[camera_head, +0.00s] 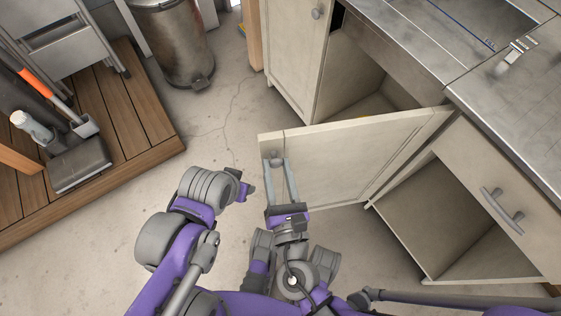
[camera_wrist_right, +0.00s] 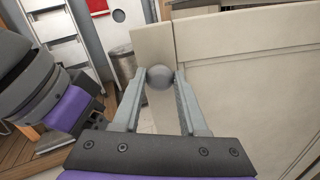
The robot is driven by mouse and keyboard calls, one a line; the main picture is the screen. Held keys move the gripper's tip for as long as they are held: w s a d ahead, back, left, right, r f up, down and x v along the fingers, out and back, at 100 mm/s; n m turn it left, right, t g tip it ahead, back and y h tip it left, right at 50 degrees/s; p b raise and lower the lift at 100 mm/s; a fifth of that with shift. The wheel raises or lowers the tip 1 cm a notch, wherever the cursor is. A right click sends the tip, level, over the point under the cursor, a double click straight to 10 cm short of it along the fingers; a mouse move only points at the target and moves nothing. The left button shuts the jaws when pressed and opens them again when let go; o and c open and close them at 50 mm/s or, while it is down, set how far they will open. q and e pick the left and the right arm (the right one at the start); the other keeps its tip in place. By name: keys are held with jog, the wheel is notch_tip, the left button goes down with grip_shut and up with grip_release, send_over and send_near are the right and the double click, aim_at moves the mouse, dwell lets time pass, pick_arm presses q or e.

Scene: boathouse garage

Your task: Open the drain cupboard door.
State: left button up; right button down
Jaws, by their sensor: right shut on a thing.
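The drain cupboard door (camera_head: 350,158) is a cream panel standing swung well out from the counter, with its far end by the cabinet on the right. Its round grey knob (camera_head: 276,155) is near the free edge, and the knob also shows in the right wrist view (camera_wrist_right: 159,76). My right gripper (camera_head: 277,162) is shut on the knob, one finger on each side.
A closed cream door (camera_head: 295,50) stands beside the opening. An open compartment (camera_head: 460,215) sits below a drawer front (camera_head: 510,180) at right. A metal bin (camera_head: 175,45) stands behind. A wooden platform (camera_head: 110,125) holds a dustpan (camera_head: 80,165). Concrete floor between is clear.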

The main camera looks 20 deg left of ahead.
jog(key=shift+s+d, duration=0.1)
jog(key=shift+s, duration=0.05)
dwell(0.3)
jog(key=shift+c, duration=2.2)
grip_release()
notch_tip(320, 180, up, 10)
jog(key=p, duration=0.6)
jog(key=shift+p, duration=0.35)
